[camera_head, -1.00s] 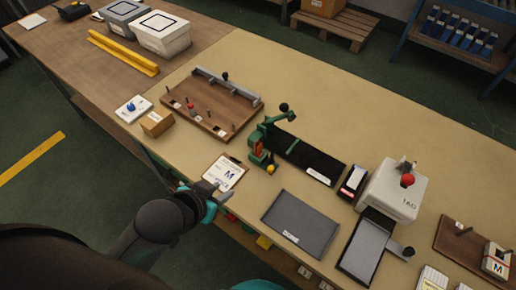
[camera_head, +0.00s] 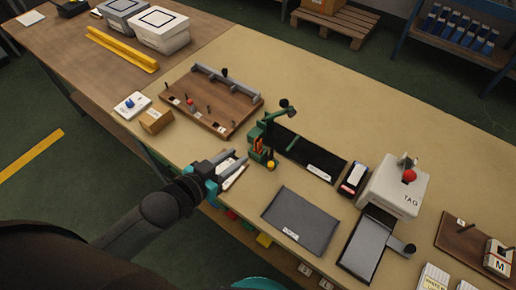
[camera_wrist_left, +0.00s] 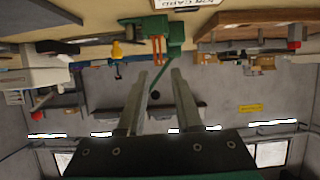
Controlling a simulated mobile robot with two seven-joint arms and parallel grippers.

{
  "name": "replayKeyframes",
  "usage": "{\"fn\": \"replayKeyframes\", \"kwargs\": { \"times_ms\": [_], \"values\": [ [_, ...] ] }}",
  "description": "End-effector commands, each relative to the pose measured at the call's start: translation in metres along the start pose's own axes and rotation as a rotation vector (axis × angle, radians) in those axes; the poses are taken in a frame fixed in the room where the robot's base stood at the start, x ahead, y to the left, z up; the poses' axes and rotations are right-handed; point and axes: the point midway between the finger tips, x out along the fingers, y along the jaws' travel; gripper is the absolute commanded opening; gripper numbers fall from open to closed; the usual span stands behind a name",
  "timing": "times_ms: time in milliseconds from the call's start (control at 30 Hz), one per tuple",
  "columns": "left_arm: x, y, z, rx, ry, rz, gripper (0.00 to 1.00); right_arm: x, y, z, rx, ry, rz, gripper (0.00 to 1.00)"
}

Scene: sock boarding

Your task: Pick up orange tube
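Narrow orange pieces, which look like the orange tube (camera_head: 258,144), stand at the green fixture (camera_head: 268,128) in the middle of the table. They also show in the left wrist view (camera_wrist_left: 158,50), which is upside down, against the green fixture (camera_wrist_left: 160,28). I cannot tell whether they are one tube or two. My left gripper (camera_head: 240,163) is over the table's front edge, just in front and left of the fixture. In the left wrist view its fingers (camera_wrist_left: 158,75) are apart with nothing held between them. My right gripper is out of view.
A white card (camera_head: 234,174) is partly hidden under my left gripper. A yellow knob (camera_head: 271,165) sits beside the orange pieces.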

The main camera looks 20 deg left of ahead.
Motion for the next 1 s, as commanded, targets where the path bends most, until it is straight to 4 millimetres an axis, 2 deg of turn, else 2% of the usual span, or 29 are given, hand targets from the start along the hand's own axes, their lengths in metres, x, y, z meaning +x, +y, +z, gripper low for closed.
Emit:
{"fn": "replayKeyframes", "kwargs": {
  "times_ms": [100, 300, 567, 800, 1000],
  "values": [
    [0.019, 0.000, 0.000, 0.000, 0.002, -0.001, 0.34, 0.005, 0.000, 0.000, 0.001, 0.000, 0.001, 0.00],
    [0.045, 0.000, 0.000, 0.001, 0.002, -0.001, 0.34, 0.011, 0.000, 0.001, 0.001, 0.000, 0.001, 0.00],
    [0.059, 0.001, 0.001, 0.000, 0.000, 0.000, 0.34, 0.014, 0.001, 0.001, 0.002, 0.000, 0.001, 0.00],
    [0.090, 0.004, 0.004, 0.001, 0.001, 0.000, 0.34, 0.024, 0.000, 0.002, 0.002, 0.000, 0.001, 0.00],
    [0.105, 0.004, 0.004, 0.002, -0.001, 0.001, 0.34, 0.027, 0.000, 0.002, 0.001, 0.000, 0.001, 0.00]
  ]
}}
